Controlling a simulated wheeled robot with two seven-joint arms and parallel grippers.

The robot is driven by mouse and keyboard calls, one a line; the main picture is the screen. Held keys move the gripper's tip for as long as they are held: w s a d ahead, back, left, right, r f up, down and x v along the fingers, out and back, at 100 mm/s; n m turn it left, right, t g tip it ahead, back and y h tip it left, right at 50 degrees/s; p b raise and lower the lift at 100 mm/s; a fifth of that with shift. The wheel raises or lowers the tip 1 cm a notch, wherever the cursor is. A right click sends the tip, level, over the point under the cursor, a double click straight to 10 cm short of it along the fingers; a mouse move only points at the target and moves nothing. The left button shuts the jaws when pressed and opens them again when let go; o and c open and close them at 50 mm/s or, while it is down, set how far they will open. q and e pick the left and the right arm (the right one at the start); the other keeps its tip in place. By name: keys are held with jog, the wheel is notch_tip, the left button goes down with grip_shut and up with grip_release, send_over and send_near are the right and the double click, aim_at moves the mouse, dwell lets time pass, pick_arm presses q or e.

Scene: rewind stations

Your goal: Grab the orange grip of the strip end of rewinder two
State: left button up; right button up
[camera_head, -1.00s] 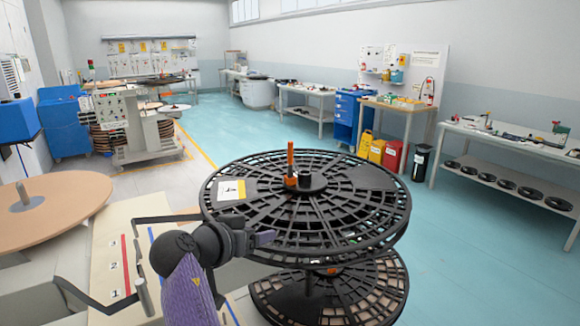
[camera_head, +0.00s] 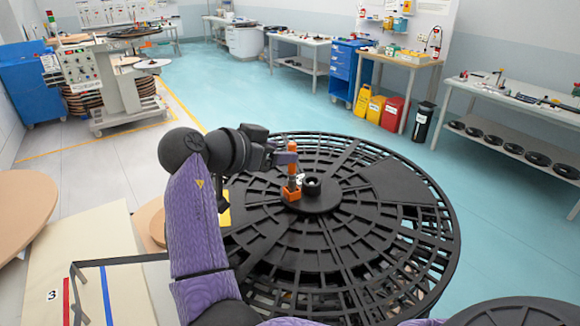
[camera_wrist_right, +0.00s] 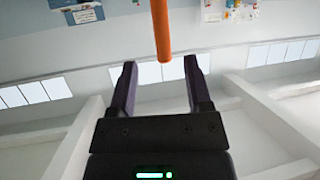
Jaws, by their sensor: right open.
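A large black slotted reel (camera_head: 390,225) lies flat with a hub at its middle. Beside the hub stands an upright orange rod (camera_head: 292,147) on an orange block (camera_head: 293,191); I cannot tell for sure that it is the grip named in the task. My right gripper (camera_head: 284,158) is open at the rod, and its fingers partly cover it. In the right wrist view the orange rod (camera_wrist_right: 161,28) ends near the tips of the open gripper (camera_wrist_right: 160,72), between their lines, with gaps on both sides. My left gripper is not in view.
A beige board (camera_head: 85,265) with a number and coloured stripes lies at lower left, near a round tan disc (camera_head: 28,205). A control machine (camera_head: 110,80) stands behind. Workbenches line the right wall; the blue floor (camera_head: 240,90) between is clear.

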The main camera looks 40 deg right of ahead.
aim_at(292, 172)
jog(key=x, duration=0.2)
jog(key=p+x, duration=0.1)
jog(key=x, duration=0.3)
jog(key=shift+w+d+f, duration=0.15)
jog(key=shift+d+f, duration=0.05)
jog(key=shift+f, duration=0.2)
grip_shut()
